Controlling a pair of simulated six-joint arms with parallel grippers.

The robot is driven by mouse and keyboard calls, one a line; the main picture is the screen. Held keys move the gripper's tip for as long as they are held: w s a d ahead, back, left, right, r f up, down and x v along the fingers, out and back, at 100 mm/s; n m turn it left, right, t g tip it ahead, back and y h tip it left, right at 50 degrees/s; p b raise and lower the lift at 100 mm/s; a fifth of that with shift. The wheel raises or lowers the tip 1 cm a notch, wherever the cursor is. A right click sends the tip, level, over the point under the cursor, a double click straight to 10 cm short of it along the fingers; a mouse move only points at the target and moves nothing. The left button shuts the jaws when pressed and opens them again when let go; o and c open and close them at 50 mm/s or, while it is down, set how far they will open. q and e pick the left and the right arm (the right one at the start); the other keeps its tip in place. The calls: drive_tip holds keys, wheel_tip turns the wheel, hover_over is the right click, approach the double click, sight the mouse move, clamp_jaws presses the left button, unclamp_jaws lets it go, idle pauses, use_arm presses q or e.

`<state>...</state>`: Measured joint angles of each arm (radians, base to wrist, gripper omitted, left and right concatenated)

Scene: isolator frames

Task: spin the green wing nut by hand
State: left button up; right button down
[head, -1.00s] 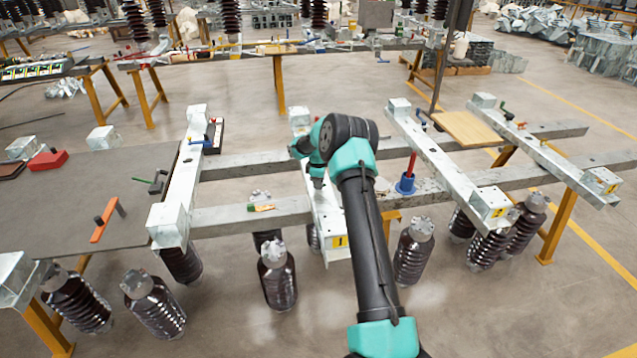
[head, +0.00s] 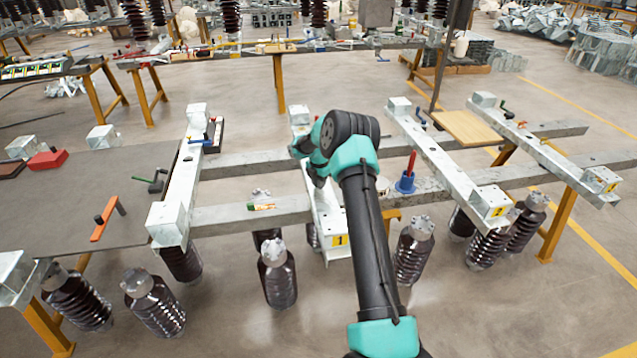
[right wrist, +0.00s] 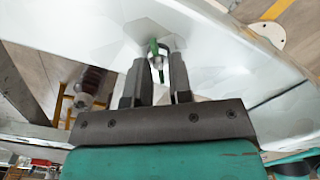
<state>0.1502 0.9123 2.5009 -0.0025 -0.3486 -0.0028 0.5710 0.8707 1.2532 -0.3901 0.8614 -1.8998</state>
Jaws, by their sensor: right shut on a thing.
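In the right wrist view the green wing nut (right wrist: 154,48) sits on a bolt at a pale metal frame surface, between the tips of my right gripper (right wrist: 157,75). The two dark fingers are shut on the wing nut, one on each side. In the head view my right arm reaches over the middle frame (head: 333,225), which has a yellow label 1. There the right gripper (head: 318,180) is mostly covered by my own wrist, and the wing nut is hidden. My left gripper is not in view.
Other metal frames stand left (head: 180,190) and right (head: 447,155). A blue holder with a red handle (head: 405,183) is right of my arm. Grey cross beams (head: 250,213) run beneath. A grey table (head: 80,200) with an orange tool (head: 108,220) is at left.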

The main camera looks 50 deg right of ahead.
drive_tip(key=n, duration=0.5)
drive_tip(key=shift+s, duration=0.2)
drive_tip(key=n, duration=0.6)
drive_tip(key=shift+s+d+f, duration=0.1)
drive_tip(key=shift+s+d, duration=0.05)
drive_tip(key=c, duration=1.2)
unclamp_jaws()
drive_tip(key=shift+o, duration=0.2)
wheel_tip(320, 180, up, 18)
drive_tip(key=shift+f, duration=0.25)
